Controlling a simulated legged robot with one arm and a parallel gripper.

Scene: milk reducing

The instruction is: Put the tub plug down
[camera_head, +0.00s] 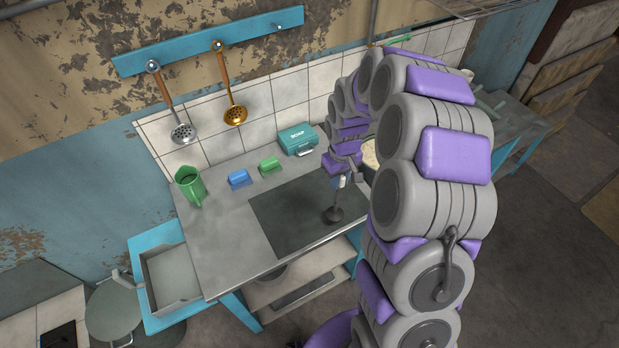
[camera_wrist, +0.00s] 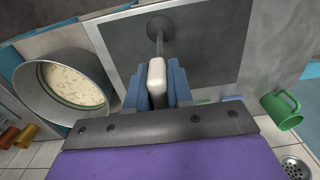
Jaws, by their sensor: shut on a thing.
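The tub plug has a dark round disc (camera_head: 333,214), a thin stem and a white handle, which shows in the wrist view (camera_wrist: 157,75). My gripper (camera_wrist: 157,88) is shut on the handle, with a blue finger on each side of it. In the head view my gripper (camera_head: 342,178) is above the right part of the dark rectangular area (camera_head: 285,220) of the grey counter. The disc hangs below the gripper, over that dark area. I cannot tell whether the disc touches the surface.
A large pot (camera_wrist: 45,95) with pale, lumpy contents stands left in the wrist view. A green jug (camera_head: 190,186), a blue block (camera_head: 239,178), a green block (camera_head: 269,165) and a teal soap box (camera_head: 298,139) line the counter's back. The dark area's left part is clear.

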